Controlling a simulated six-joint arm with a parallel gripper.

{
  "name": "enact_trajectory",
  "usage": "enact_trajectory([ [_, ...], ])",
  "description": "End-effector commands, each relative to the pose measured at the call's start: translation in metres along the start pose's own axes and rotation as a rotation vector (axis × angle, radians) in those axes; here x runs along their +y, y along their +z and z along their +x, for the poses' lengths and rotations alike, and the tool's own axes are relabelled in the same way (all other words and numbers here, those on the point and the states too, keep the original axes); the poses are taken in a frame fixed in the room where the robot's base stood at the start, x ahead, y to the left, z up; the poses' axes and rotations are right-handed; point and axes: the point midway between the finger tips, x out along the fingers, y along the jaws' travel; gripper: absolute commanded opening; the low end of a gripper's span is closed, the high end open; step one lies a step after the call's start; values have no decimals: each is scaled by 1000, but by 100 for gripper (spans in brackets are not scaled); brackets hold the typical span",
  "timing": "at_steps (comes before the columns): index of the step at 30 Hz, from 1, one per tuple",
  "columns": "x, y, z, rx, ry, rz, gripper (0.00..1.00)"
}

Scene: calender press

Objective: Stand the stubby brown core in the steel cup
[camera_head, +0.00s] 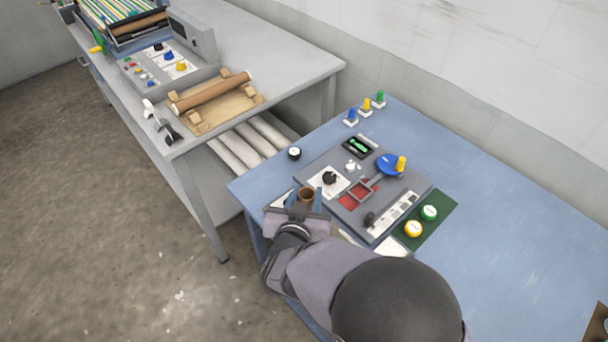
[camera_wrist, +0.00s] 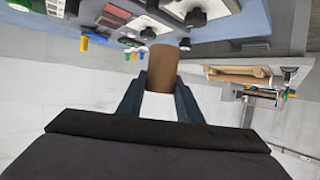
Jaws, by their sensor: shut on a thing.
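My gripper (camera_head: 305,203) is near the left front edge of the blue table (camera_head: 490,215), shut on the stubby brown core (camera_head: 306,194). The core's open top faces up in the head view, and it looks about upright. In the wrist view the core (camera_wrist: 162,67) sits between the two dark fingers of my gripper (camera_wrist: 159,92) and sticks out past their tips. I cannot make out a steel cup for certain in either view. My arm hides part of the table's front.
A grey control panel (camera_head: 320,163) with knobs and a blue round-ended part (camera_head: 388,165) lies just right of the core. Green and yellow buttons (camera_head: 429,212) stand on a green mat. A small round black-and-white thing (camera_head: 294,153) sits behind.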

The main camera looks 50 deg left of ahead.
Motion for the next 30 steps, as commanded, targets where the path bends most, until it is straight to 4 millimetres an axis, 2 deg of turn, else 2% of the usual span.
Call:
enact_trajectory([
  [2, 13, 7, -3, -1, 29, 11, 11],
  [4, 22, 5, -5, 1, 62, 28, 11],
  [9, 25, -2, -5, 0, 101, 43, 11],
  [17, 26, -1, -4, 0, 112, 47, 11],
  [30, 26, 27, 7, 0, 112, 47, 11],
])
